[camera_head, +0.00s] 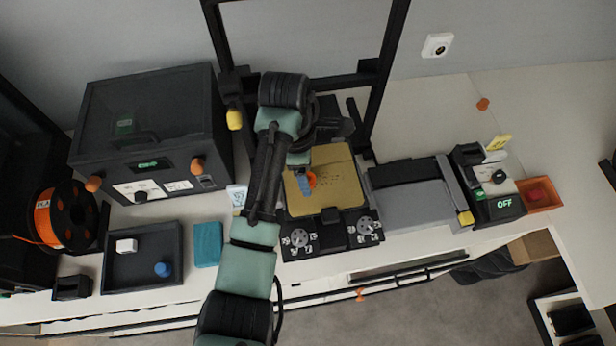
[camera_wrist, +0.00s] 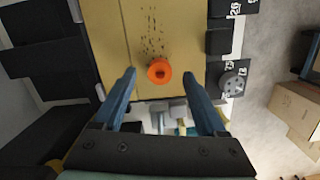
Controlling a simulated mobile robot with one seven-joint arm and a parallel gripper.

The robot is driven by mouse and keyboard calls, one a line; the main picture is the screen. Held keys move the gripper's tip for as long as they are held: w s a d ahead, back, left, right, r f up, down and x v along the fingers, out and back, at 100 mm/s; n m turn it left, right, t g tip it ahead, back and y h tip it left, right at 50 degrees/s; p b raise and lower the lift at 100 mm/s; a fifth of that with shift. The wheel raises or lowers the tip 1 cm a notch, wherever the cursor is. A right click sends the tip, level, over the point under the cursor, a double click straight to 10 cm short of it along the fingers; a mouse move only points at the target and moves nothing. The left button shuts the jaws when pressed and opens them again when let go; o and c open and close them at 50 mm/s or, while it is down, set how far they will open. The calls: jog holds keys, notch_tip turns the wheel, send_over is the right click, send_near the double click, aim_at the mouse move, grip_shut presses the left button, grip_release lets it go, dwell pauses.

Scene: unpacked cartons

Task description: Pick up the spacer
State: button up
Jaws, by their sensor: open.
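The spacer is a small orange ring (camera_wrist: 152,70) lying on the tan print bed (camera_wrist: 110,35) near its edge. In the head view the spacer (camera_head: 312,179) shows partly beside my fingers, on the bed (camera_head: 330,205). My gripper (camera_wrist: 159,75) is open, with one blue finger to either side of the spacer in the wrist view. In the head view my gripper (camera_head: 305,184) is over the bed, partly covering the spacer. The jaws hold nothing. I cannot tell how far the fingertips are above the bed.
The printer's dark upright frame (camera_head: 384,80) stands behind the bed. A dark enclosure (camera_head: 150,110) and a tray (camera_head: 117,284) are to the left. A grey flat-topped unit (camera_head: 410,200) is close on the right. Dark specks lie on the bed by the spacer.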

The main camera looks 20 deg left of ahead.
jog(key=shift+d+f, duration=0.1)
jog(key=shift+f, duration=0.8)
jog(key=shift+c, duration=0.2)
grip_shut()
